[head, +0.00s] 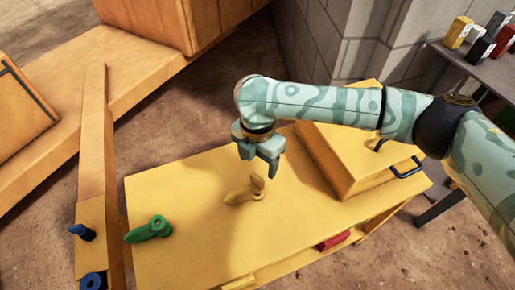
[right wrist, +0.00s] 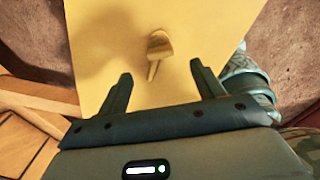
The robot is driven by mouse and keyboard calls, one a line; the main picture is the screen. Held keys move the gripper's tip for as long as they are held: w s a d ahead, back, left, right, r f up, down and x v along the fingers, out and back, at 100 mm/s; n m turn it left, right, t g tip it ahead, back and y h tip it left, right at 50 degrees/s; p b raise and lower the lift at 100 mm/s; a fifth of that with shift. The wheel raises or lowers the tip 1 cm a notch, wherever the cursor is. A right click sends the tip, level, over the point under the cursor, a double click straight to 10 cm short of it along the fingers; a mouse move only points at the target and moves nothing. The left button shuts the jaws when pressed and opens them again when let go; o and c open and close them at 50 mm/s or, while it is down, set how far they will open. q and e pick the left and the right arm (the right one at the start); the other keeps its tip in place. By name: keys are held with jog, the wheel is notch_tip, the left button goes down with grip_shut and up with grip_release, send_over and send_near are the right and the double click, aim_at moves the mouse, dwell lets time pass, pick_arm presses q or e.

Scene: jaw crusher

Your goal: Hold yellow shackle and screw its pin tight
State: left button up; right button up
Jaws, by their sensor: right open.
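The yellow shackle (head: 247,191) lies on the yellow table top (head: 190,190), close in colour to it. A part of it stands up at its right end. I cannot tell how its pin sits. My right gripper (head: 260,164) is open and empty, pointing down just above the shackle and apart from it. In the right wrist view the shackle (right wrist: 158,46) lies beyond the gap between the two spread fingers (right wrist: 160,72). My left gripper is not in view.
A green shackle (head: 150,229) lies at the table's left. A yellow box (head: 350,160) with dark handles stands at its right end. A red item (head: 335,241) shows below the front edge. A beam with blue fittings (head: 83,232) runs along the left. Small boxes (head: 480,47) stand back right.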

aim_at(257, 177)
notch_tip(257, 177, down, 10)
jog(key=b, duration=0.4)
jog(key=shift+f, duration=0.15)
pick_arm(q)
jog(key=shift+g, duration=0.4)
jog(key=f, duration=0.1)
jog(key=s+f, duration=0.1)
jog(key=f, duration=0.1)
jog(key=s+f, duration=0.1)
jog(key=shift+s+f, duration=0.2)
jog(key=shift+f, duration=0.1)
pick_arm(e)
jog(key=c, duration=1.1)
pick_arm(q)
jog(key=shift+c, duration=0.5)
